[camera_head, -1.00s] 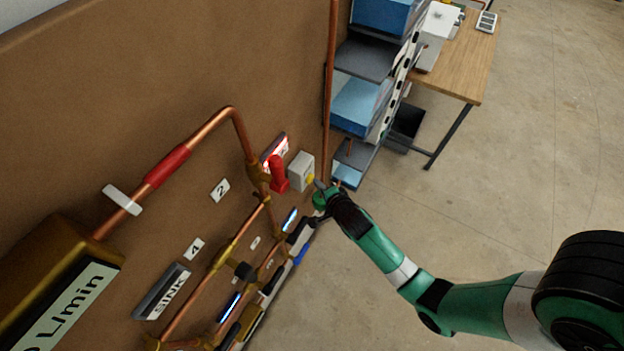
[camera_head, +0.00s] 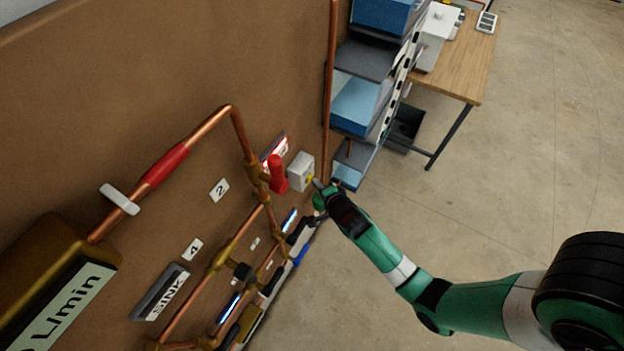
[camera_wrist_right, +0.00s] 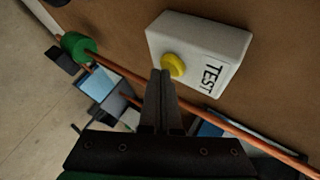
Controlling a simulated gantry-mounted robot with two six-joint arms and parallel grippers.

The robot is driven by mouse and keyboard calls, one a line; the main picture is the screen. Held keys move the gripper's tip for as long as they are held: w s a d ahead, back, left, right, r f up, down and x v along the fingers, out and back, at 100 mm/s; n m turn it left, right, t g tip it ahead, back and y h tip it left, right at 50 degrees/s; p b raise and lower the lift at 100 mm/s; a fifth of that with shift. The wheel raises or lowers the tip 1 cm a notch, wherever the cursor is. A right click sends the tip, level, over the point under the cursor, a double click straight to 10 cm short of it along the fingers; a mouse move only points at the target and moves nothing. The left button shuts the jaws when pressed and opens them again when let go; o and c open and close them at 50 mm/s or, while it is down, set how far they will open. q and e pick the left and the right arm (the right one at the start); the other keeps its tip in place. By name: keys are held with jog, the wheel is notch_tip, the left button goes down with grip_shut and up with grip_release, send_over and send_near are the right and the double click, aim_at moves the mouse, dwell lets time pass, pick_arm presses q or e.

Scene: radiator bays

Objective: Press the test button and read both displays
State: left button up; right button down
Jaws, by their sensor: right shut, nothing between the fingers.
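The white test box (camera_head: 301,171) is fixed to the brown panel, with a yellow button (camera_head: 310,180) on its face. In the right wrist view the box (camera_wrist_right: 205,42) is marked TEST, and its round yellow button (camera_wrist_right: 173,66) shows clearly. My right gripper (camera_wrist_right: 161,73) is shut and empty, its fingertips right by the button's lower edge; I cannot tell whether they touch it. A small red-lit panel (camera_head: 275,149) sits beside the box, too small to read. My left gripper is out of view.
A red lever (camera_head: 277,174) stands close beside the test box. Copper pipes (camera_head: 236,130) run over the panel, and a vertical pipe (camera_head: 329,90) runs along its edge. Shelves with blue bins (camera_head: 358,105) and a wooden table (camera_head: 463,60) stand behind. The floor at right is clear.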

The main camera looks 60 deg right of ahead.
jog(key=shift+s, duration=0.75)
jog(key=shift+s+a+p, duration=0.1)
jog(key=shift+s+p, duration=1.1)
jog(key=shift+s, duration=1.35)
